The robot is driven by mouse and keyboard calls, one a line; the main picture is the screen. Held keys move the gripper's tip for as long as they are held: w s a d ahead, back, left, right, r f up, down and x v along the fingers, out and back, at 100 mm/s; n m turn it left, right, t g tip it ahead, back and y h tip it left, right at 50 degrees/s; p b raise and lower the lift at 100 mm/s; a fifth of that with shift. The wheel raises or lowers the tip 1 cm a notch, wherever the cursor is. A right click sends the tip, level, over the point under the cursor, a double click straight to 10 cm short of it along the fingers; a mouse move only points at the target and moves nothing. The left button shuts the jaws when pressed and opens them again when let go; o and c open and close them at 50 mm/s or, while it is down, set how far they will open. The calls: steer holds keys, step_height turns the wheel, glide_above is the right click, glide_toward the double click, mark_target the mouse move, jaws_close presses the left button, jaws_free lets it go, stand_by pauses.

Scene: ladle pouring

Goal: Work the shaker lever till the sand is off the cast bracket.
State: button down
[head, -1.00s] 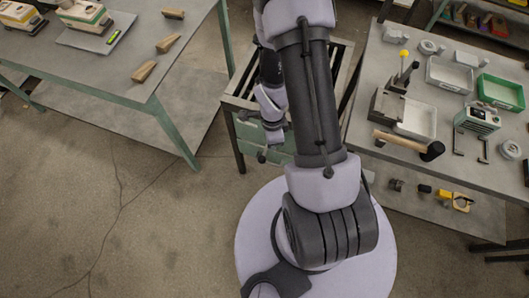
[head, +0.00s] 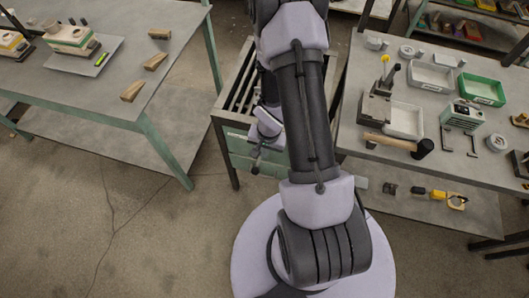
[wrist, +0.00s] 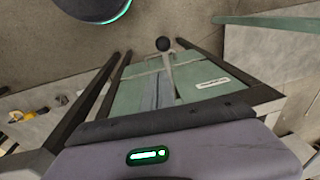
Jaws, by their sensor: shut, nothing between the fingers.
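The shaker (head: 232,138) is a green box in a dark frame with a slatted top, between the two benches. Its lever, with a dark ball knob (head: 255,171), sticks out at the front. The lever knob also shows in the wrist view (wrist: 163,44), with its pale shaft running back to the green front panel (wrist: 135,93). My gripper (head: 258,150) is shut and empty, small and partly hidden by the arm, close to the lever in the head view. I cannot tell whether it touches the lever. I cannot make out the cast bracket or sand; my arm covers much of the shaker top.
The left bench (head: 170,75) holds wooden wedges and a grey plate. The right bench (head: 350,110) holds a hammer (head: 400,143), white trays, a green tray (head: 482,89) and small parts. Bare floor (head: 60,220) lies at the front left.

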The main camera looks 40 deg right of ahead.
steer(key=f+b, duration=0.1)
steer(key=f, duration=0.1)
steer(key=a+f+b, duration=0.1)
steer(key=f+b, duration=0.1)
steer(key=a+f+b, duration=0.1)
steer(key=f+b, duration=0.1)
steer(key=shift+w+a+f, duration=0.1)
steer(key=shift+f, duration=0.25)
step_height(320, 180, down, 7)
steer(key=b, duration=0.4)
steer(key=shift+s+a+f+b, duration=0.2)
steer(key=shift+s+a+b, duration=0.1)
steer(key=shift+s, duration=0.05)
